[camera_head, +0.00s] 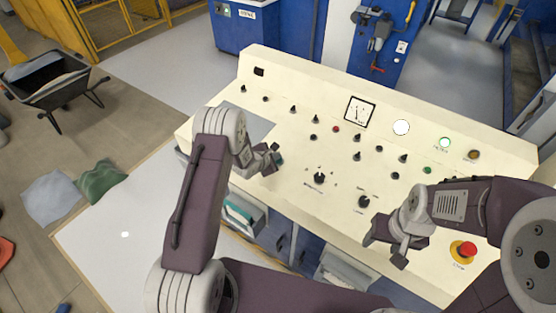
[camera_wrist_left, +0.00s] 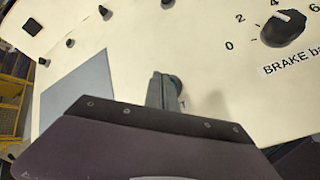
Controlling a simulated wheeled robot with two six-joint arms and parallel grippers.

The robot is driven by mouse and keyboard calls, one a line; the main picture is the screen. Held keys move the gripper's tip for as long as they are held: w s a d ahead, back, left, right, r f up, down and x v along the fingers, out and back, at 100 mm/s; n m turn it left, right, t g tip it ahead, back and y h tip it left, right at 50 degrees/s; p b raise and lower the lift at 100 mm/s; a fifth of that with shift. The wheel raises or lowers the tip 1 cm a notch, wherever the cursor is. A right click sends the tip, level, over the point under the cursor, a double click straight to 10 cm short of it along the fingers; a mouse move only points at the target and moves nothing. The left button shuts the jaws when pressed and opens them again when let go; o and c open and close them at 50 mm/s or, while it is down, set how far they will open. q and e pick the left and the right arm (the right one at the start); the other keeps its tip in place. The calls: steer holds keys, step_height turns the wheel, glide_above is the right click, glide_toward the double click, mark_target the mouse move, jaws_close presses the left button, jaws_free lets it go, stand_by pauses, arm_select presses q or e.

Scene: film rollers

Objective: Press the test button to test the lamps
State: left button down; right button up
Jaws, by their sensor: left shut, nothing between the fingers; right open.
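A cream sloping control panel (camera_head: 290,180) stands before me with several small black knobs and buttons. No label that I can read marks the test button. My left gripper (camera_head: 275,158) is shut and empty at the panel's left part. My right gripper (camera_head: 386,249) is open and empty over the lower right.
A red emergency knob (camera_head: 467,249) on a yellow base is at the panel's lower right. A square meter (camera_head: 359,110) sits at the upper middle. The brake dial (camera_wrist_left: 284,28) is right of my left fingers in the wrist view. A wheelbarrow (camera_head: 48,82) stands far left.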

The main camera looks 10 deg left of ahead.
arm_select(q)
steer(key=shift+f+b, duration=0.3)
steer(key=shift+f, duration=0.2)
stand_by(0.7)
steer(key=shift+s+r+p, duration=0.1)
steer(key=shift+r+p, duration=0.8)
steer(key=r+p, duration=0.4)
steer(key=r, duration=0.1)
steer(key=shift+s+a+p, duration=0.15)
steer(key=shift+s+p, duration=0.05)
steer(key=shift+p, duration=0.15)
stand_by(0.5)
